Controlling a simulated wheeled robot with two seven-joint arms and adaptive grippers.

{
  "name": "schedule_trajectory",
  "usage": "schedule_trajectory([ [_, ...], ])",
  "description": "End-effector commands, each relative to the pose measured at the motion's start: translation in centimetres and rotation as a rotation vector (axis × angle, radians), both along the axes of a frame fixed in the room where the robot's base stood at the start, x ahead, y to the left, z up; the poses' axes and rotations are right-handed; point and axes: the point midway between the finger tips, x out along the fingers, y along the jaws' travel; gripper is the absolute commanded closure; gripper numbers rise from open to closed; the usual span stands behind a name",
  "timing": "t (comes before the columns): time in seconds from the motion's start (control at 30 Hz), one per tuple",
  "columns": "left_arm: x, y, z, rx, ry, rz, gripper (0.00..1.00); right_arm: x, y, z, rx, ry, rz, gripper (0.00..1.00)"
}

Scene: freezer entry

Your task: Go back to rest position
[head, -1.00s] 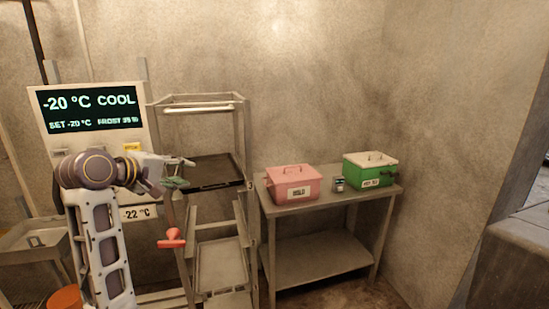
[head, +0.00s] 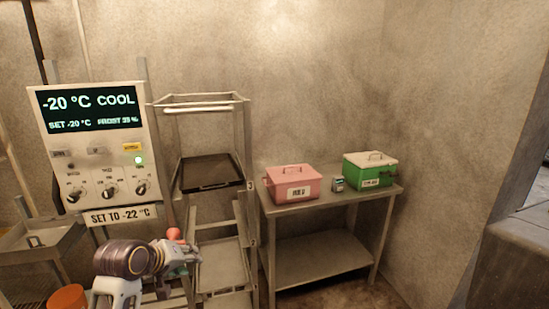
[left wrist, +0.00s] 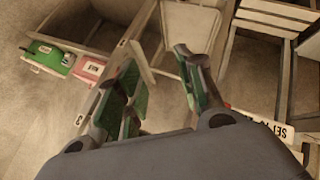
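My left gripper (head: 190,255) is low in front of the control panel and rack in the head view. In the left wrist view its green-padded fingers (left wrist: 160,62) stand apart with nothing between them, so it is open and empty. The control panel (head: 93,150) reads -20 °C COOL, set -20 °C, with several knobs and a green lamp. A label below it (head: 120,216) reads SET TO -22 °C. My right gripper is not in view.
A rack (head: 245,170) with a dark tray (head: 210,173) stands right of the panel. A table (head: 325,206) holds a pink box (head: 292,183) and a green box (head: 369,171). A red handle (head: 174,234) shows behind my gripper. An orange bucket (head: 67,298) is lower left.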

Motion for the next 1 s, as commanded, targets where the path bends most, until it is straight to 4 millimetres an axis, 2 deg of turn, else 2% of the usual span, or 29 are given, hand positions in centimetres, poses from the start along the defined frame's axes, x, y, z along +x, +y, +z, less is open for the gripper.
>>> schedule_trajectory([
  [0.1, -1.7, -0.2, -2.6, 0.059, 0.033, -0.04, 0.63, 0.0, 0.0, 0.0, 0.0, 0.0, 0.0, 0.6],
  [0.4, -6.1, -0.7, -8.1, 0.203, 0.107, -0.151, 0.63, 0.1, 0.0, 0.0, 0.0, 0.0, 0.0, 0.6],
  [0.7, -11.0, -1.1, -12.8, 0.332, 0.181, -0.279, 0.63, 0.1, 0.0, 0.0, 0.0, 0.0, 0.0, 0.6],
  [1.0, -16.5, -1.6, -16.7, 0.444, 0.255, -0.423, 0.63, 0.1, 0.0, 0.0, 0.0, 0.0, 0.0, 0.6],
])
